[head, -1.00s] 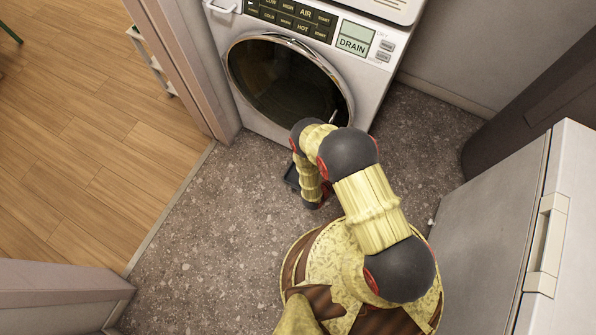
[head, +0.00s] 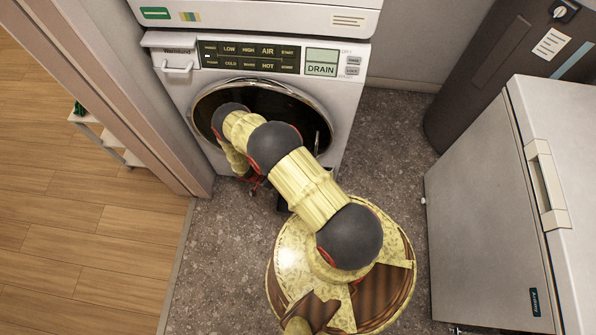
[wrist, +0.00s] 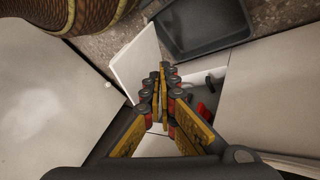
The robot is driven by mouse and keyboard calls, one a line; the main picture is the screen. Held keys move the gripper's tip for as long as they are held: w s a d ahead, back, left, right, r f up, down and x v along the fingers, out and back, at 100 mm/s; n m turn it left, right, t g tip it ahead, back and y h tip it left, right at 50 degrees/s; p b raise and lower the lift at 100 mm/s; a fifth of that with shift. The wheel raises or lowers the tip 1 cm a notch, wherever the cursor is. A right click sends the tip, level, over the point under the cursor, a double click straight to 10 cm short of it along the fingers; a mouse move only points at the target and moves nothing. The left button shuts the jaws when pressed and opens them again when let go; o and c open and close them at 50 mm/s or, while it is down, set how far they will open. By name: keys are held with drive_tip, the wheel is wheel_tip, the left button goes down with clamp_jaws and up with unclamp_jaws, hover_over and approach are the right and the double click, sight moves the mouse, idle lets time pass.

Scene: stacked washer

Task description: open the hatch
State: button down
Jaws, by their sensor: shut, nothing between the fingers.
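In the wrist view, a small white hatch panel (wrist: 138,62) stands swung out from the washer's white front. Beside it is an opening (wrist: 218,82) with a red part (wrist: 204,112) inside. My gripper (wrist: 163,70) is shut and empty, its fingertips between the panel and the opening; I cannot tell whether they touch the panel. In the head view, the washer (head: 181,105) stands ahead, its round dark-glass door (head: 285,103) closed. My arm hides the washer's lower front, the small hatch and most of the gripper there.
A dark tray (wrist: 205,25) lies on the speckled floor close to the opening. A white chest-like appliance (head: 475,200) stands at the right. A door frame (head: 135,90) and wooden floor are at the left.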

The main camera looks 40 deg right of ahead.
drive_tip(key=s+d+f+b, duration=0.4)
drive_tip(key=s+d+f, duration=0.1)
drive_tip(key=s+f, duration=0.3)
drive_tip(key=shift+m, duration=0.3)
drive_tip(key=shift+d, duration=0.15)
idle(0.3)
